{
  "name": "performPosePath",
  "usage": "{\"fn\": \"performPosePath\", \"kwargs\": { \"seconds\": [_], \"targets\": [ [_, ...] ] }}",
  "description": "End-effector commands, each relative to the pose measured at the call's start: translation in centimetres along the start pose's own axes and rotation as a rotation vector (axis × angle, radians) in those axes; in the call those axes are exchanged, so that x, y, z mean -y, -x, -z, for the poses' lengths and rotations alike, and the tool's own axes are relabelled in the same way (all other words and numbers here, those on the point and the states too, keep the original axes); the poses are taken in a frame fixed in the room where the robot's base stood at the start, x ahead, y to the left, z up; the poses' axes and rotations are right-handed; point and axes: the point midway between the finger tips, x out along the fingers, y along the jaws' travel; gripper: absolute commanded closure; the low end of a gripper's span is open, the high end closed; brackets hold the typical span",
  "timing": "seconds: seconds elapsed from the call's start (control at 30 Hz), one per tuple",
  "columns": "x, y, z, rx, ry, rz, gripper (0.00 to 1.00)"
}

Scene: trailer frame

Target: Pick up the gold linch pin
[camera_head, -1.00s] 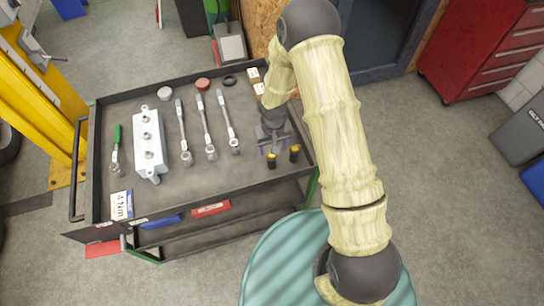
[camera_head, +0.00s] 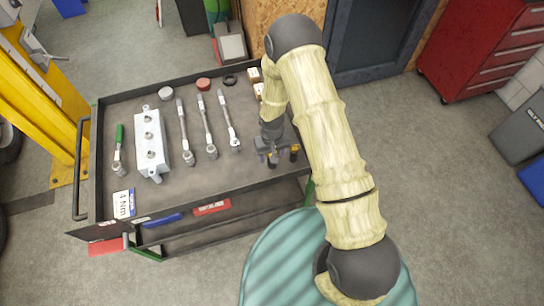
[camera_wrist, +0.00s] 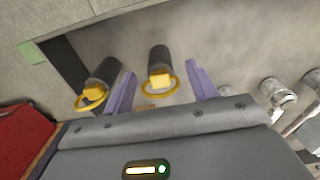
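Two pins with dark cylindrical bodies and gold ring tops stand near the right front corner of the tray. In the wrist view one gold-ringed pin (camera_wrist: 159,73) is between my gripper's two purple fingers, with space on both sides. The other pin (camera_wrist: 97,86) is outside the left finger, close to it. In the head view this second pin (camera_head: 294,152) shows at the right of my gripper (camera_head: 272,154), which mostly hides the first. My gripper (camera_wrist: 160,85) is open, low over the tray. The wrist view does not show clearly how the fingertips compare in height with the rings.
The dark tool cart (camera_head: 190,205) has raised rims. Several ratchet wrenches (camera_head: 206,130), a grey block (camera_head: 150,145) and a green-handled tool (camera_head: 118,145) lie left of my gripper. Small boxes (camera_head: 255,77) stand behind.

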Motion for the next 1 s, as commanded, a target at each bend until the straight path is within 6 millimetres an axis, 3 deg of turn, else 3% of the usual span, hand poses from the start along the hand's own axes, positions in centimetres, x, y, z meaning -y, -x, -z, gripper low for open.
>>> {"fn": "performPosePath", "kwargs": {
  "seconds": [0.03,0.2,0.67,0.87,1.0],
  "targets": [
    [0.0,0.0,0.0,0.000,0.000,0.000,0.53],
    [0.0,0.0,0.0,0.000,0.000,0.000,0.82],
    [0.0,0.9,0.1,-0.003,-0.001,0.000,0.82],
    [0.0,3.5,0.2,-0.005,-0.001,0.000,0.82],
    [0.0,6.3,0.2,-0.007,-0.002,0.001,0.82]
  ]
}}
